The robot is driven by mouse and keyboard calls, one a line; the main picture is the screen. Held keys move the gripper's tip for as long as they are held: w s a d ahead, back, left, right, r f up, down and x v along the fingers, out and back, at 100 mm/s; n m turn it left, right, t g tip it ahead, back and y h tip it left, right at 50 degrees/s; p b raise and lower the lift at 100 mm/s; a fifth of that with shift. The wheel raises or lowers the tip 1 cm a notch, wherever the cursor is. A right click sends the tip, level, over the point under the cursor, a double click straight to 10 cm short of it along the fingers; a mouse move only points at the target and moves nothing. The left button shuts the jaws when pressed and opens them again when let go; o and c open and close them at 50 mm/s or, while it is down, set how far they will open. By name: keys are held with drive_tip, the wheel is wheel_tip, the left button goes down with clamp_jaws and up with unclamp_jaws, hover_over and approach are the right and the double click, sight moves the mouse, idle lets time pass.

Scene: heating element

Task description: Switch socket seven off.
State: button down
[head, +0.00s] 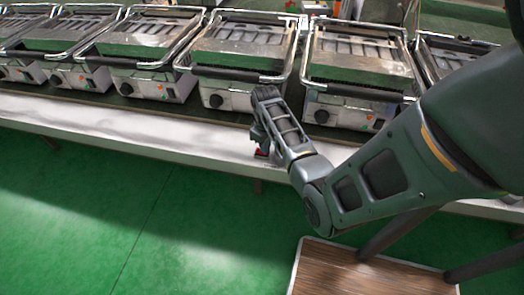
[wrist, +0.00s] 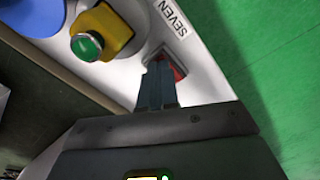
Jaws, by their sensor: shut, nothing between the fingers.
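In the wrist view, a white surface carries a label reading "SEVEN" (wrist: 174,18). Beside the label is a socket switch with a red part (wrist: 179,72), mostly covered by my fingers. My gripper (wrist: 158,68) is shut and empty, its fingertips at the switch; I cannot tell whether they press it. In the head view a bit of red (head: 262,152) shows beside my gripper at the white bench edge; the fingertips are hard to make out there. Which way the switch is set cannot be seen.
A yellow box with a green button (wrist: 92,43) sits close to the switch, with a blue round thing (wrist: 30,14) beyond it. Several contact grills (head: 240,50) line the white bench (head: 120,130). A wooden-topped table (head: 345,272) stands in front. Green floor (head: 90,220) is open at left.

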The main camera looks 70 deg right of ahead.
wheel_tip(320, 180, up, 7)
drive_tip(key=p, duration=0.7)
idle(0.3)
idle(0.5)
